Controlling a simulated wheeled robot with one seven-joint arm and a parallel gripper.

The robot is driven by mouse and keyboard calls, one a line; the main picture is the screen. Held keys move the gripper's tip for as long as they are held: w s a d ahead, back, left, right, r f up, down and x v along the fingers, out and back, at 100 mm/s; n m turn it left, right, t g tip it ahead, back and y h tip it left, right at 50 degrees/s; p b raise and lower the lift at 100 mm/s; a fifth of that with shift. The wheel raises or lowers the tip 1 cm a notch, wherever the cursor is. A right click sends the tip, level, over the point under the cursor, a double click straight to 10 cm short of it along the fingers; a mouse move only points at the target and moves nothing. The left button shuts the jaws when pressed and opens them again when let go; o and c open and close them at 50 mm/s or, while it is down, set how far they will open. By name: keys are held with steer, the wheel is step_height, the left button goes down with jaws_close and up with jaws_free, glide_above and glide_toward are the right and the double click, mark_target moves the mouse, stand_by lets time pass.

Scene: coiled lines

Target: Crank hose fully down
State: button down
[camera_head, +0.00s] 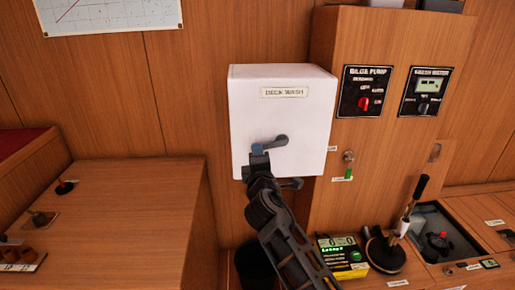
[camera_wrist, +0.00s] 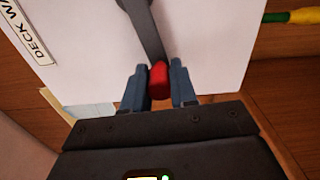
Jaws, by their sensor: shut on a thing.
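The white DECK WASH box (camera_head: 283,112) is mounted on the wood wall, and its front face fills much of the wrist view (camera_wrist: 215,45). A grey crank arm (camera_wrist: 143,25) reaches across that face to a red knob (camera_wrist: 159,82). In the head view the crank (camera_head: 279,141) shows on the lower front of the box, with the knob hidden. My gripper (camera_wrist: 158,90) is shut on the red knob, one finger on each side; in the head view my gripper (camera_head: 260,156) is at the lower left of the crank. No hose is clearly identifiable.
A wood cabinet with the BILGE PUMP panel (camera_head: 364,91) and another panel (camera_head: 424,92) stands right of the box. A key with a green tag (camera_head: 348,172) is beside it. A lit green device (camera_head: 341,254) and a dark round-based item (camera_head: 385,252) sit below. The left counter (camera_head: 125,220) is mostly clear.

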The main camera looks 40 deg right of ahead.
steer(key=shift+s+d+f+n+p, duration=0.15)
steer(key=shift+f+n, duration=0.35)
steer(key=shift+n, duration=0.25)
steer(key=shift+s+d+f+n+p, duration=0.15)
steer(key=shift+f+n, duration=0.3)
steer(key=shift+n, duration=0.25)
steer(key=shift+s+d+f+n+p, duration=0.15)
steer(key=shift+f+n, duration=0.35)
steer(key=shift+n, duration=0.25)
steer(key=shift+w, duration=0.1)
steer(key=c, duration=0.9)
jaws_free()
steer(key=shift+v, duration=3.9)
